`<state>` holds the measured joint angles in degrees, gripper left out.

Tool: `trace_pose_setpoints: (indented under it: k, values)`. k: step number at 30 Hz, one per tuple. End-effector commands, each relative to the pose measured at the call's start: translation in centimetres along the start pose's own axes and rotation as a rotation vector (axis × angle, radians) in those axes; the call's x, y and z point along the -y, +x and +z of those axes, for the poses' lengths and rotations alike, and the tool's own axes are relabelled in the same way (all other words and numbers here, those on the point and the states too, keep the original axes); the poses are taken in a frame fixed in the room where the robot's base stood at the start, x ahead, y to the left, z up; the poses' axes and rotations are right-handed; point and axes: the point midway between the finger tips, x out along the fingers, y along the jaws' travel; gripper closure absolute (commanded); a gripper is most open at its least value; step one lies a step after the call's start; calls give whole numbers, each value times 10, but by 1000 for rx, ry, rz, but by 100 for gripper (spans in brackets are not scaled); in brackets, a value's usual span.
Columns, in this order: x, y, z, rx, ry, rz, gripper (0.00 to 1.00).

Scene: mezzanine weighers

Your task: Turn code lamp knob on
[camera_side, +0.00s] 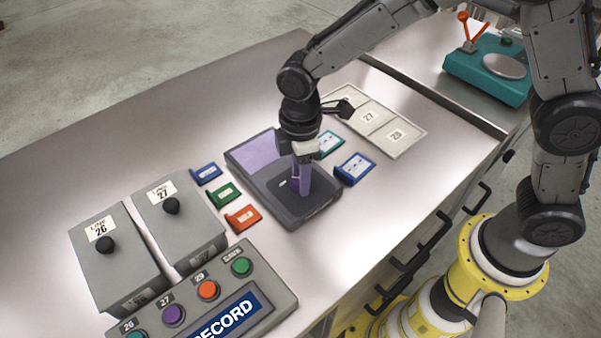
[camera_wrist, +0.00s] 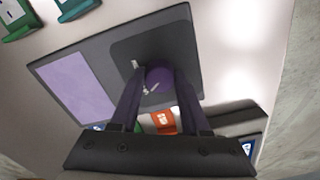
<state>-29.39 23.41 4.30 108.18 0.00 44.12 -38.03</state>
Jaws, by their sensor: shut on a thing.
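The code lamp is a dark grey box (camera_side: 258,178) with a lilac panel (camera_side: 254,155) on its back left part and a recessed dark area at the front. In the wrist view the lilac panel (camera_wrist: 75,95) is at left, and a round purple knob (camera_wrist: 159,79) with pale marks beside it sits in the recess. My gripper (camera_wrist: 160,85) points down with one finger on each side of the knob and is shut on it. In the side view my gripper (camera_side: 301,190) hides the knob. The pale marks are too small to read.
Blue (camera_side: 206,174), green (camera_side: 225,191) and orange (camera_side: 244,217) cards lie left of the lamp; teal and blue (camera_side: 355,168) ones lie right. Two grey knobbed boxes (camera_side: 180,225) and a button panel (camera_side: 278,288) stand front left. A pale numbered tray (camera_side: 405,150) lies behind right.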

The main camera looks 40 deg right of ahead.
Motion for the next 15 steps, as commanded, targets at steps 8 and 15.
trace_pose_setpoints:
  k: [8, 15]
  values:
    - [0, -1, 0, 0, 66, 0, 100]
    - [0, -1, 0, -1, 233, 0, 100]
